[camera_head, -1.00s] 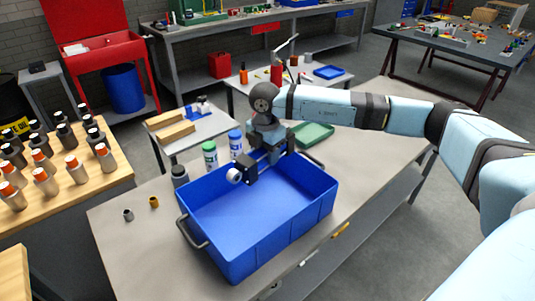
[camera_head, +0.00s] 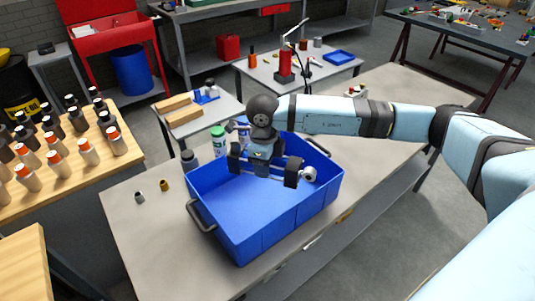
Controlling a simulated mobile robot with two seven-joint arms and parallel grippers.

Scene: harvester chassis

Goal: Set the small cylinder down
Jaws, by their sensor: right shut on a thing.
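My right gripper (camera_head: 298,172) is over the blue bin (camera_head: 265,238), towards its far right part. It is shut on a small pale grey cylinder (camera_head: 309,175) with a dark centre. The cylinder sticks out to the right of the dark jaws, and the jaws partly hide it. It appears held above the bin floor, though its exact height is hard to judge. A small grey cylinder (camera_head: 139,197) and a small brass-coloured cylinder (camera_head: 165,185) stand on the table left of the bin. My left gripper is not in view.
The grey table (camera_head: 150,240) is clear at front left and on the right. A wooden table with several bottles (camera_head: 88,150) is at left.

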